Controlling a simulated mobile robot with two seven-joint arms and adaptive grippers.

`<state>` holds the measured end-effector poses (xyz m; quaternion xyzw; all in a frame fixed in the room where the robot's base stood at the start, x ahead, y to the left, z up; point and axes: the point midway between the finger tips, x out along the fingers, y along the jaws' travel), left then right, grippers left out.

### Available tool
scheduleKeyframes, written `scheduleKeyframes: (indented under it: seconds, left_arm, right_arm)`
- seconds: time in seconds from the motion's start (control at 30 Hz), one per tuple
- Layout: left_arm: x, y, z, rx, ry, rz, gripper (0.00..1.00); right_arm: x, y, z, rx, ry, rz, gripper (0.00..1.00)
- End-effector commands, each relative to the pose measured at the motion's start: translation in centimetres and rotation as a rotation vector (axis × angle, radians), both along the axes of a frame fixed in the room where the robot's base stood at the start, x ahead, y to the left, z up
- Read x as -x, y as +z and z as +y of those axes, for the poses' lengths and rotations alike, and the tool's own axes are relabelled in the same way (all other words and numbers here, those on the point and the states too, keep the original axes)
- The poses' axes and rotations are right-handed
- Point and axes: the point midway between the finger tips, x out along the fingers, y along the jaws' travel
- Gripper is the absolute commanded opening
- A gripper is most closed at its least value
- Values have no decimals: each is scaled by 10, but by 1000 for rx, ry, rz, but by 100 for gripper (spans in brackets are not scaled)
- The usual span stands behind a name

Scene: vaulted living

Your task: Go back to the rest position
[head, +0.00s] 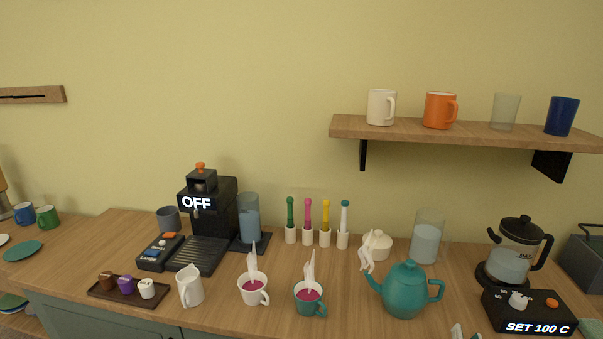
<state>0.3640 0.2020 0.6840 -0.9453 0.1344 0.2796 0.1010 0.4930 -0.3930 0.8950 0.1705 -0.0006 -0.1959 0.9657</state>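Only the tips of my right gripper (466,333) show, at the bottom edge of the head view, right of the teal teapot (405,291). The two fingertips stand apart with nothing seen between them; the rest of the gripper is cut off. My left gripper is not in view. A white mug (253,291) and a teal mug (309,299), both with a dark pink drink and pale steam, stand on the wooden counter (350,275). The teapot stands on the counter and steams at its spout.
A coffee machine (222,210) reading "OFF" stands back left, with a capsule tray (128,297) and a white pitcher (190,287) before it. A kettle (515,250) stands at right, behind a "SET 100 C" panel (530,315). A wall shelf (460,132) holds cups.

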Motion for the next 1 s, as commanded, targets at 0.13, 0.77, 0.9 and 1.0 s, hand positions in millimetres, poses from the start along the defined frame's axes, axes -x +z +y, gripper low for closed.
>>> scheduleKeyframes:
  seconds: [0.13,0.77,0.9,1.0]
  left_arm:
    - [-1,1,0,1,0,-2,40]
    - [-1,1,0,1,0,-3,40]
    - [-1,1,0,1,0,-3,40]
    - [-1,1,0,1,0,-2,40]
  right_arm:
    - [30,-10,-15,-436,-165,-65,26]
    - [129,-66,15,-1468,-732,-166,26]
    - [143,-71,24,-1565,-815,-169,26]
    - [147,-79,33,-1621,-845,-162,26]
